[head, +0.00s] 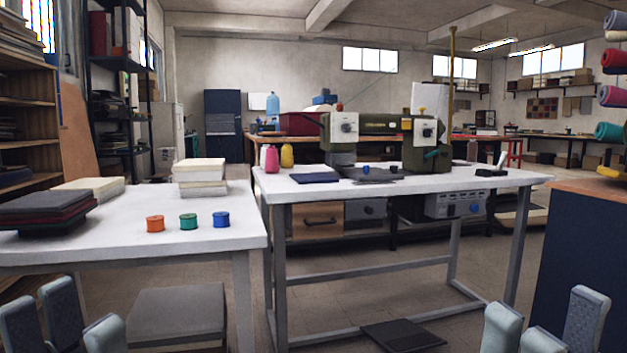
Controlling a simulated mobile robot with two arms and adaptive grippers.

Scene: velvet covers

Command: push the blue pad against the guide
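The blue pad (315,177) is a thin dark blue slab lying flat on the left part of the white sewing table. A green sewing machine (385,126) stands behind it, with a dark grey plate (378,176) at its base to the right of the pad. I cannot clearly make out the guide; a small blue knob (366,169) stands near the plate. My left gripper (66,312) is at the bottom left corner, fingers spread and empty. My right gripper (545,314) is at the bottom right, fingers spread and empty. Both are well short of the pad.
A white side table (130,232) at left carries three thread spools (188,221), stacked white blocks (200,178) and dark folded covers (50,208). Pink and yellow bottles (287,155) stand behind the pad. A foot pedal (402,336) lies below.

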